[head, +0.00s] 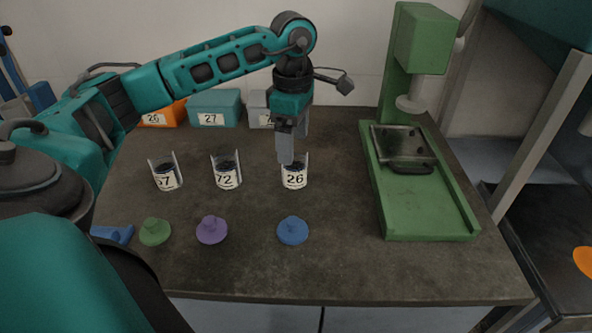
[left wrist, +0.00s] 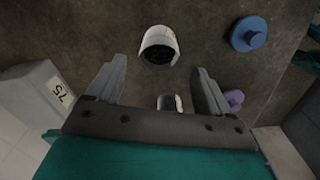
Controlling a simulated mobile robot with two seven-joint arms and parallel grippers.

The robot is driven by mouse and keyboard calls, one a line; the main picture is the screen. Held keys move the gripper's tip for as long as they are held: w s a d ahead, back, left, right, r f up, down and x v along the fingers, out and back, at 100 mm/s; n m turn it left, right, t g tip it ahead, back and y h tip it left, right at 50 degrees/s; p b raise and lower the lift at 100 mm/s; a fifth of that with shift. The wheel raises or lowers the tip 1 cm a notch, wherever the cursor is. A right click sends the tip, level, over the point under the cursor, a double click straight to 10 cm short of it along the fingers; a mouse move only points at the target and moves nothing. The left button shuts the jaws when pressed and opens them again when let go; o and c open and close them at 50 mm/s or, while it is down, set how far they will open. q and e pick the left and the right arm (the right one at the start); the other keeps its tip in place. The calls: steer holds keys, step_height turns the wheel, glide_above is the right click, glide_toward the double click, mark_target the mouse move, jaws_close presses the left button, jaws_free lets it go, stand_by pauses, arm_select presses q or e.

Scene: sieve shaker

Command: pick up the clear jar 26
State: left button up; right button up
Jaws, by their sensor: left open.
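The clear jar 26 (head: 294,180) stands upright on the dark table, with dark contents and a white label. My left gripper (head: 292,148) points down just above and behind it; a fingertip overlaps the jar's rear rim in the head view. In the left wrist view the jar (left wrist: 158,47) lies just beyond the two open fingertips (left wrist: 160,72), roughly centred between them, with nothing held. Whether a finger touches the jar cannot be told. My right gripper is not in view.
Jar 72 (head: 227,175) and another jar (head: 166,177) stand to the left. Blue (head: 292,231), purple (head: 212,230) and green (head: 155,232) lids lie in front. Orange (head: 165,114), teal (head: 214,104) and grey (head: 257,104) bins stand behind. A green shaker stand (head: 430,205) is right.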

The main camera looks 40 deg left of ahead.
mark_target(295, 161)
arm_select(q)
step_height(295, 161, down, 6)
steer(key=shift+w+b, duration=0.1)
steer(key=shift+b, duration=0.35)
steer(key=c, duration=1.1)
steer(key=shift+r, duration=0.15)
steer(key=shift+c, duration=0.2)
